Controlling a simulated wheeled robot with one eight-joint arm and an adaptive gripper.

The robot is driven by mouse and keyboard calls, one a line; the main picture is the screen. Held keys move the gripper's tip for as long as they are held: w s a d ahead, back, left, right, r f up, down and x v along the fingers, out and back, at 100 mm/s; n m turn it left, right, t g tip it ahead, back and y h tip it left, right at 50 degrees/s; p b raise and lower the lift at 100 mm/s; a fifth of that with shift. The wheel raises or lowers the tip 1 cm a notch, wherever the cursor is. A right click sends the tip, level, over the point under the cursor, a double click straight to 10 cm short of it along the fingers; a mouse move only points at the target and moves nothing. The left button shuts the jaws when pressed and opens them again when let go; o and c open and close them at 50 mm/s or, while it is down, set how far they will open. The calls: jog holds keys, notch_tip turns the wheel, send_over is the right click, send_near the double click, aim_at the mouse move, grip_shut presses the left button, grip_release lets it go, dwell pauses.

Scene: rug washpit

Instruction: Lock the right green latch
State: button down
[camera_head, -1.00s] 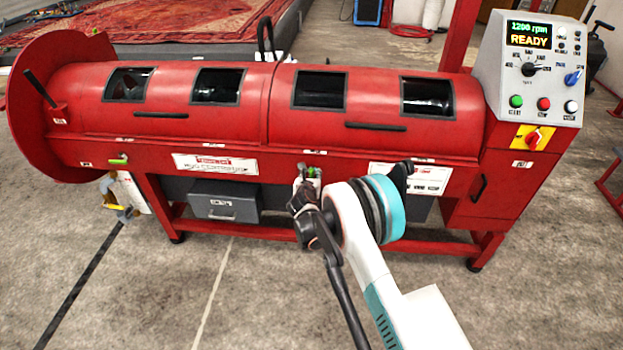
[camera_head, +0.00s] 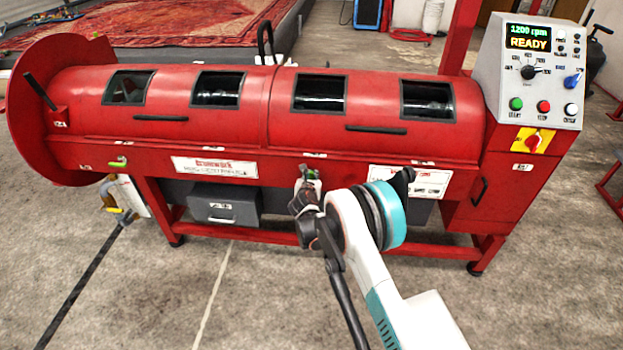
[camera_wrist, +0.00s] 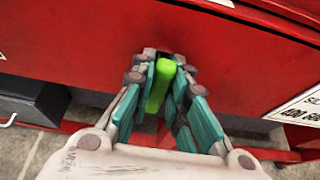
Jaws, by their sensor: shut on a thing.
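The right green latch (camera_wrist: 160,84) is on the front of the red machine, below the drum. In the wrist view its bright green handle lies between my gripper's (camera_wrist: 166,78) two fingers, which are shut on it. The handle points down toward the camera, leaning slightly left. In the head view only a little green of this latch (camera_head: 312,174) shows beside my gripper (camera_head: 305,184); the rest is hidden by my arm. Another green latch (camera_head: 119,161) sits at the machine's left end, with its handle roughly level.
The red machine (camera_head: 225,145) spans the view, with a control panel (camera_head: 545,75) reading READY at right. A grey drawer box (camera_head: 222,203) hangs below, left of my gripper. A white label (camera_head: 430,180) is behind my arm. The concrete floor in front is clear.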

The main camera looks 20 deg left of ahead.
jog(key=shift+d, duration=0.1)
jog(key=m+y, duration=0.2)
jog(key=shift+w+d+m, duration=0.1)
jog(key=shift+d+m, duration=0.1)
jog(key=shift+m, duration=0.1)
jog(key=m+y, duration=0.2)
jog(key=m, duration=0.1)
jog(key=shift+d+f, duration=0.15)
jog(key=shift+f, duration=0.05)
jog(key=shift+m, duration=0.3)
jog(key=c, duration=1.6)
grip_release()
jog(key=shift+o, duration=0.2)
jog(key=v, duration=1.2)
jog(key=shift+o, duration=0.6)
jog(key=shift+d, duration=0.1)
